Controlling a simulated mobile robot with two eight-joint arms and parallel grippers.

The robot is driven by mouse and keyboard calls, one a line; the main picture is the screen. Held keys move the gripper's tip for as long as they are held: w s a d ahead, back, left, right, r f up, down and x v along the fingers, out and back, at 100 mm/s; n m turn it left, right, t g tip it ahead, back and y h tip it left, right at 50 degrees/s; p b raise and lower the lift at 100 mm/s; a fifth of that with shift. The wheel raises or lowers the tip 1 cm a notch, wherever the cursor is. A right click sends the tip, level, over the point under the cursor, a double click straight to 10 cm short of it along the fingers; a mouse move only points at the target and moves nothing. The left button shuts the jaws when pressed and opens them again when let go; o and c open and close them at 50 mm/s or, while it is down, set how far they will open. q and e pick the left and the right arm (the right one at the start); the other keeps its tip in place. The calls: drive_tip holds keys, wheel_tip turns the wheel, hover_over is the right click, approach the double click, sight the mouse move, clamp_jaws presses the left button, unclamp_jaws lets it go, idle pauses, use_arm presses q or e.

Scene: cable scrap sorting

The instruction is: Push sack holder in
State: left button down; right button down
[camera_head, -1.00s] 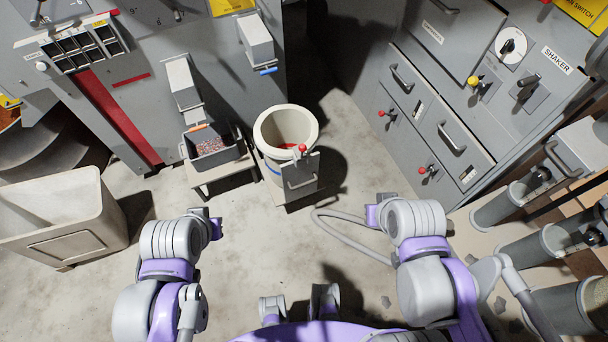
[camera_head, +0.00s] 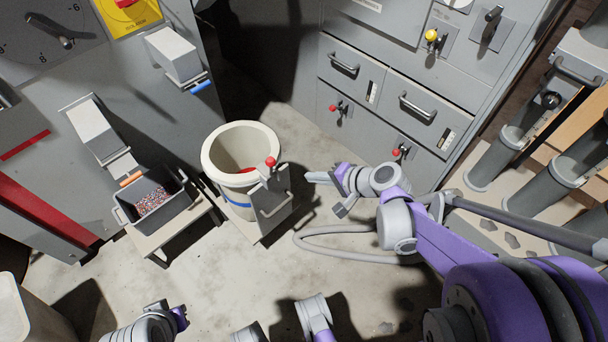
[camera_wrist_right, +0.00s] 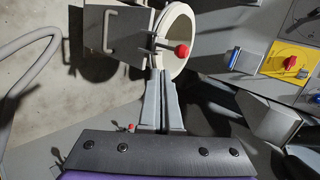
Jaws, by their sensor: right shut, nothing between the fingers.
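The sack holder (camera_head: 268,199) is a grey front plate with a loop handle and a red-knobbed lever, in front of a round cream container (camera_head: 222,180) with a blue stripe. In the right wrist view, the holder plate (camera_wrist_right: 98,62) is at upper left and the red knob (camera_wrist_right: 182,50) is near the fingertips. My right gripper (camera_head: 310,177) is shut and empty, pointing left toward the plate from its right side, apparently apart from it. Its closed fingers also show in the right wrist view (camera_wrist_right: 158,82). My left gripper (camera_head: 180,317) is at the bottom edge; its jaws are unclear.
A grey bin (camera_head: 157,206) of granules sits on a stand left of the container. Grey drawers (camera_head: 380,95) with red-knobbed levers stand behind. A grey hose (camera_head: 345,258) loops on the floor below my right gripper. Open floor lies in front of the holder.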

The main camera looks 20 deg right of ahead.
drive_tip(key=w+a+f+b, duration=0.3)
drive_tip(key=w+a+f, duration=0.1)
drive_tip(key=w, duration=0.4)
drive_tip(key=shift+w+a, duration=0.4)
drive_tip(key=shift+a, duration=0.3)
drive_tip(key=w+a, duration=0.4)
drive_tip(key=w, duration=0.8)
drive_tip(key=w+a, duration=0.4)
drive_tip(key=w, duration=0.7)
drive_tip(key=shift+w+a+p, duration=0.3)
drive_tip(key=shift+w+p, duration=0.05)
drive_tip(key=shift+r, duration=0.15)
